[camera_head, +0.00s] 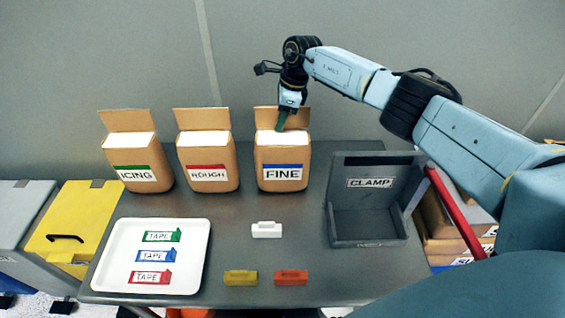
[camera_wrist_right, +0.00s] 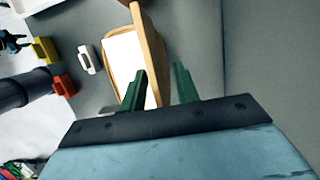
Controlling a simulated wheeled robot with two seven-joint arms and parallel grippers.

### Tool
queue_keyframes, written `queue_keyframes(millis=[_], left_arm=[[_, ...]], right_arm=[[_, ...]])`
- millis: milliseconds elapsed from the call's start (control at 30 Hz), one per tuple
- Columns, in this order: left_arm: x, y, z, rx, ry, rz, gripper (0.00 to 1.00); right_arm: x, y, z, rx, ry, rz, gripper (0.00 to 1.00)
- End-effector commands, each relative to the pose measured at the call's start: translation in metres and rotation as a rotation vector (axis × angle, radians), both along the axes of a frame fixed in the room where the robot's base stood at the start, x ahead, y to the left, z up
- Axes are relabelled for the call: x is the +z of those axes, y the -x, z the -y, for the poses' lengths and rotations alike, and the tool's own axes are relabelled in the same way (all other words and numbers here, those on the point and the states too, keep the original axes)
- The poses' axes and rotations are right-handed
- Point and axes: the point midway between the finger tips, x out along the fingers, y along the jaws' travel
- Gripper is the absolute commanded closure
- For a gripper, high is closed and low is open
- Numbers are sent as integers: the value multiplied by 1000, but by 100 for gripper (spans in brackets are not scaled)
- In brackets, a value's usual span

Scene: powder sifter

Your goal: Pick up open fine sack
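The open fine sack (camera_head: 282,162) is a brown paper sack with a blue-edged FINE label, upright on the table, its back flap raised and white contents showing at the top. My right gripper (camera_head: 282,122) points down at its top, by the raised flap. In the right wrist view the sack (camera_wrist_right: 122,60) lies beyond my right gripper (camera_wrist_right: 160,86). Its two green fingers are apart, one over the white opening and the other outside the sack's brown edge. I cannot tell whether either finger touches the sack. I cannot make out my left gripper.
The rough sack (camera_head: 207,163) and icing sack (camera_head: 136,163) stand left of it. A grey clamp bin (camera_head: 368,228) stands right, a white tray (camera_head: 195,240) with tapes front left. White (camera_head: 266,230), yellow (camera_head: 240,278) and orange (camera_head: 291,278) clips lie in front.

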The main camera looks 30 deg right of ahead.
Motion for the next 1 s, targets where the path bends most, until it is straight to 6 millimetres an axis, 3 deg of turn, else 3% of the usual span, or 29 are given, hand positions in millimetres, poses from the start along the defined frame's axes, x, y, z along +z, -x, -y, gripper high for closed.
queue_keyframes(millis=[100,333,1000], left_arm=[[0,-1,0,0,0,1,64],[0,-1,0,0,0,2,64],[0,-2,0,0,0,3,64]], right_arm=[[0,0,0,0,0,0,69],[0,0,0,0,0,0,99],[0,0,0,0,0,0,100]])
